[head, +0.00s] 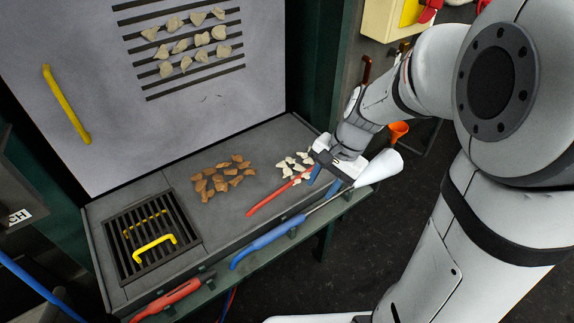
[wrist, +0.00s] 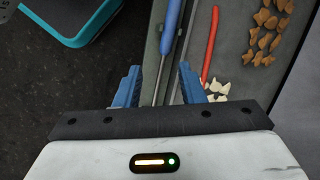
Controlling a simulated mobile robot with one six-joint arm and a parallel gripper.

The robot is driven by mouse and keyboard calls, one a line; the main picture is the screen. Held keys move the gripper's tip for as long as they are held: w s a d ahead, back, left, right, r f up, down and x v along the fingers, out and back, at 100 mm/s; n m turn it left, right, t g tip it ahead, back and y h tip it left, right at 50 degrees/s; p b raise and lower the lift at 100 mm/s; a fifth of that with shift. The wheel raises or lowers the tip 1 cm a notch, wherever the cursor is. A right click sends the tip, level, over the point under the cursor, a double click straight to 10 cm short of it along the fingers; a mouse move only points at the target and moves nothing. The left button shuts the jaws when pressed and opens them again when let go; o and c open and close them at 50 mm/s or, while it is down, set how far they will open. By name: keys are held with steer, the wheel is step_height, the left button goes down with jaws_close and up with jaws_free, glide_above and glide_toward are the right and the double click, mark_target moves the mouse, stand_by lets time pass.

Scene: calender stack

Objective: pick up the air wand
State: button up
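A long tool with a blue handle (head: 268,241), a thin metal shaft and a white cone (head: 380,168) lies along the front ledge; it appears to be the air wand. In the wrist view its blue handle (wrist: 171,28) is ahead and its shaft runs back between my fingers. My gripper (head: 323,181) is over the shaft, near the cone end. In the wrist view my gripper (wrist: 157,76) is open, with the two blue fingers on either side of the shaft. I cannot tell how far above the shaft the fingertips are. The cone is out of the wrist view.
A red bar (head: 275,200) lies close beside the wand, with white pieces (head: 288,166) and brown pieces (head: 222,177) on the grey bench. A yellow-handled grate (head: 150,240) and a red tool (head: 175,298) are at left. Dark floor lies in front.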

mark_target(298, 219)
steer(key=w+a+f+m+b, duration=0.1)
steer(key=f, duration=0.5)
steer(key=a+f+m+b, duration=0.1)
steer(key=a+f+b, duration=0.1)
steer(key=f, duration=0.4)
steer(key=w+a+f+m+y+b, duration=0.1)
steer(key=a+f+b, duration=0.1)
steer(key=f, duration=0.4)
steer(key=shift+w+g, duration=0.3)
steer(key=shift+g, duration=0.1)
steer(key=shift+c, duration=0.2)
jaws_close()
